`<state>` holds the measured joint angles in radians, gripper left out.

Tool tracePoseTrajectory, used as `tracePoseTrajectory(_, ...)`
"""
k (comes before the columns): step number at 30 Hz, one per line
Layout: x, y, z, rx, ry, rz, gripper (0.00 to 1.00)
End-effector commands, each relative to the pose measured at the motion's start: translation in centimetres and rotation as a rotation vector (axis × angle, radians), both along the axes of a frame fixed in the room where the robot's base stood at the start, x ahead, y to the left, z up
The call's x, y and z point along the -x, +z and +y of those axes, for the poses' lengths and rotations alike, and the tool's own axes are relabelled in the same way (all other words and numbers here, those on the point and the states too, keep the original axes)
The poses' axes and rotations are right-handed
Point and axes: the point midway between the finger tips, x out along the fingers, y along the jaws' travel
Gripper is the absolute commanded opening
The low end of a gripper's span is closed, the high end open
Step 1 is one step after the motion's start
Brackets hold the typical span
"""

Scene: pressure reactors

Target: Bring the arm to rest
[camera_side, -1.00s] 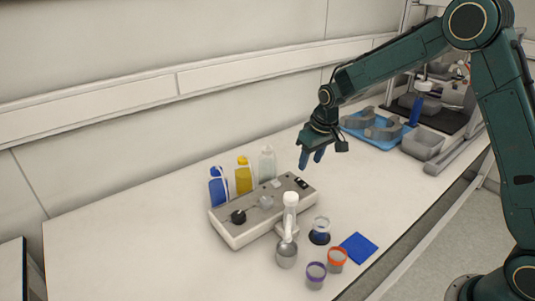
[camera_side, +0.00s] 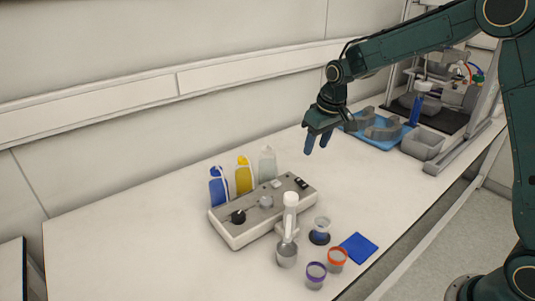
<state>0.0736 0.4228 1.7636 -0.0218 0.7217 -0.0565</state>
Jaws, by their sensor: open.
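My gripper (camera_side: 317,144) hangs in the air above the bench (camera_side: 140,240), fingers pointing down. Its blue fingertips stand apart with nothing between them. It is to the right of and above the grey instrument box (camera_side: 245,227), and in the picture it overlaps the near left corner of the blue tray (camera_side: 360,136). It touches nothing that I can see.
Blue (camera_side: 218,188), yellow (camera_side: 243,177) and clear (camera_side: 267,165) bottles stand behind the box. In front are a white-topped device (camera_side: 290,208), cups with purple (camera_side: 316,272) and orange (camera_side: 337,257) rims and a blue square (camera_side: 359,247). A grey bin (camera_side: 422,145) stands right.

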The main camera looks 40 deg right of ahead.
Motion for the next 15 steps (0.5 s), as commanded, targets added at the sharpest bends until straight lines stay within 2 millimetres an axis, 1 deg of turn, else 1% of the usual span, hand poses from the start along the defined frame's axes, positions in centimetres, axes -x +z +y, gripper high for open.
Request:
tracePoseTrajectory(5,1.4,1.8,0.3,0.001,0.001,-0.015,0.44)
tracePoseTrajectory(8,2.7,3.3,0.5,0.002,0.001,-0.029,0.44)
tracePoseTrajectory(15,7.3,7.3,1.2,0.005,0.002,-0.067,0.44)
